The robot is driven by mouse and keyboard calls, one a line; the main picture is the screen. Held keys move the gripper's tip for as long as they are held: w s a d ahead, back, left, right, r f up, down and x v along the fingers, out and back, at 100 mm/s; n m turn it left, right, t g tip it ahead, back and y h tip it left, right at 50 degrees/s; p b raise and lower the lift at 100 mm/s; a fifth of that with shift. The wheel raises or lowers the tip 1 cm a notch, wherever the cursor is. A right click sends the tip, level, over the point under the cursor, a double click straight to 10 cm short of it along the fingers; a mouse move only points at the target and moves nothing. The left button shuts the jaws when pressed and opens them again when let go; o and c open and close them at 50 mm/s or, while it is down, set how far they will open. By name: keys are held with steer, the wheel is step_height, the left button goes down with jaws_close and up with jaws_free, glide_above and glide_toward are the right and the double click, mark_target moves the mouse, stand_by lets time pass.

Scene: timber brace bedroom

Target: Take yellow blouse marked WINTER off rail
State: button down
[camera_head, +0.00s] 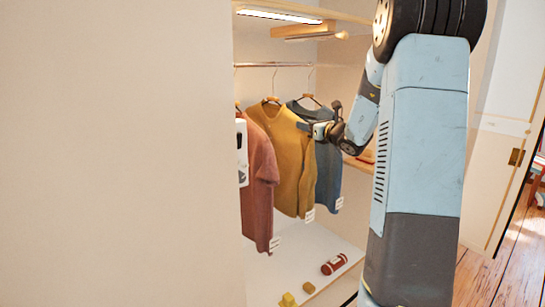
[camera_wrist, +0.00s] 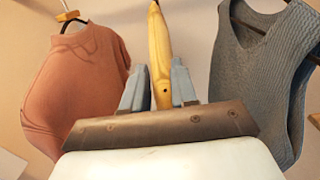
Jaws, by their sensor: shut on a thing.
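The yellow blouse (camera_head: 285,160) hangs on a hanger from the rail (camera_head: 262,65), between two other garments. A small white tag (camera_head: 309,215) is at its hem; its wording is too small to read. My gripper (camera_head: 305,127) is at the right shoulder side of the blouse. In the wrist view, a narrow yellow strip, the blouse (camera_wrist: 158,45) seen nearly edge-on, runs between the two grey fingers of my gripper (camera_wrist: 158,88). The fingers are shut on it. The exact grip spot is partly hidden by the gripper body.
A coral shirt (camera_head: 258,170) hangs left, also in the wrist view (camera_wrist: 85,75). A grey-blue vest (camera_head: 328,165) hangs close right, also in the wrist view (camera_wrist: 255,80). A shelf (camera_head: 360,164) is behind my arm. A red roll (camera_head: 334,264) and yellow blocks (camera_head: 288,299) lie on the closet floor.

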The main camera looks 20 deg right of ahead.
steer(key=shift+r, duration=0.1)
steer(key=shift+w+a+r, duration=0.15)
steer(key=shift+r, duration=0.5)
steer(key=shift+w+a+r, duration=0.1)
steer(key=shift+a+r, duration=0.05)
steer(key=shift+r, duration=0.45)
steer(key=r+v, duration=0.1)
steer(key=v, duration=3.9)
stand_by(1.6)
steer(key=shift+d, duration=0.1)
steer(key=shift+s, duration=0.1)
